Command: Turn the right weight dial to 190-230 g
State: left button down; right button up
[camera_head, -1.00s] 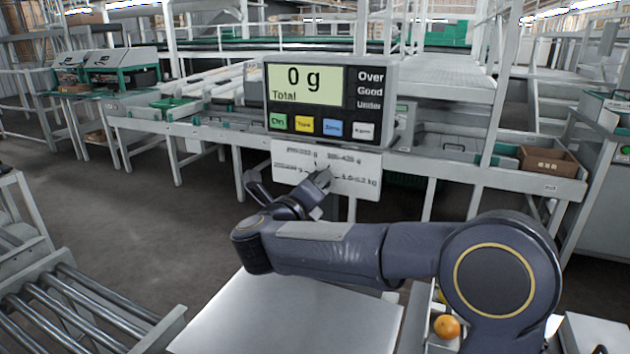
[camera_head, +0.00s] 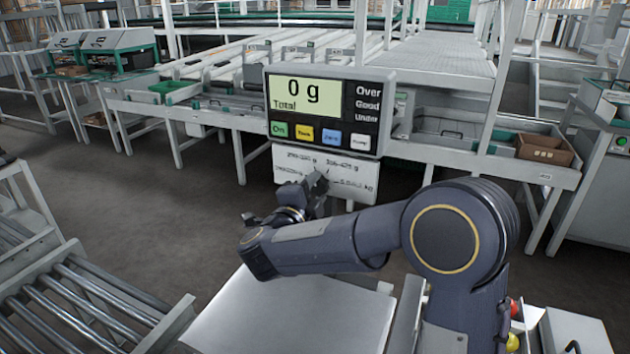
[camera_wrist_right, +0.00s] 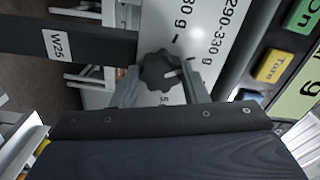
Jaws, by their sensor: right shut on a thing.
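Other labels are too blurred to read surely. My left gripper is not in view.
The scale display (camera_head: 315,110) reads 0 g Total above the plate. A bare metal platform (camera_head: 290,315) lies in front, below my right arm. A roller conveyor (camera_head: 85,305) is at the lower left. A brown box (camera_head: 543,149) stands on the bench at right.

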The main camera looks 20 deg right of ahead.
jog(key=n+p, duration=0.4)
jog(key=n, duration=0.1)
jog(key=shift+r+n+p, duration=0.2)
jog(key=shift+n+p, duration=0.1)
jog(key=shift+p, duration=0.1)
jog(key=shift+f+n+p, duration=0.2)
jog(key=shift+n+p, duration=1.4)
jog(key=shift+n, duration=0.3)
jog(key=o, duration=1)
jog(key=v, duration=0.8)
jog(key=shift+b, duration=0.3)
jog(key=shift+w+d+r, duration=0.1)
